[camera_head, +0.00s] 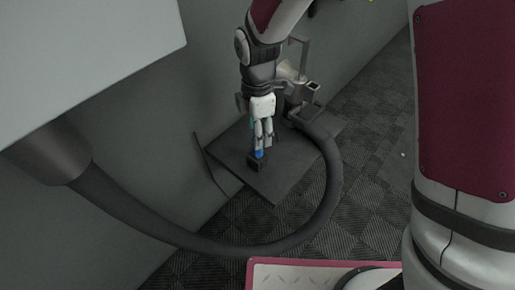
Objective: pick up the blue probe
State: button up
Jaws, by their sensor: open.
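The blue probe (259,154) shows as a small blue piece just below my gripper's fingertips. It is at a small dark block (257,164) on a dark flat plate. My gripper (261,147) points down over the plate, with its fingers right above or around the blue piece. The jaws are open. I cannot tell whether the fingers touch the probe, and part of the probe may be hidden behind them.
The dark plate (283,184) lies by the grey wall (130,150). A metal fixture (304,88) stands behind my gripper. A thick dark hose (332,190) curves around the plate's right and front.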

aim_at(258, 154)
notch_tip(258, 154, down, 4)
jog(key=shift+s+r+b, duration=0.1)
jog(key=shift+r+b, duration=0.1)
jog(key=shift+b, duration=0.45)
jog(key=shift+r, duration=0.1)
jog(key=c, duration=1.1)
jog(key=shift+r, duration=0.1)
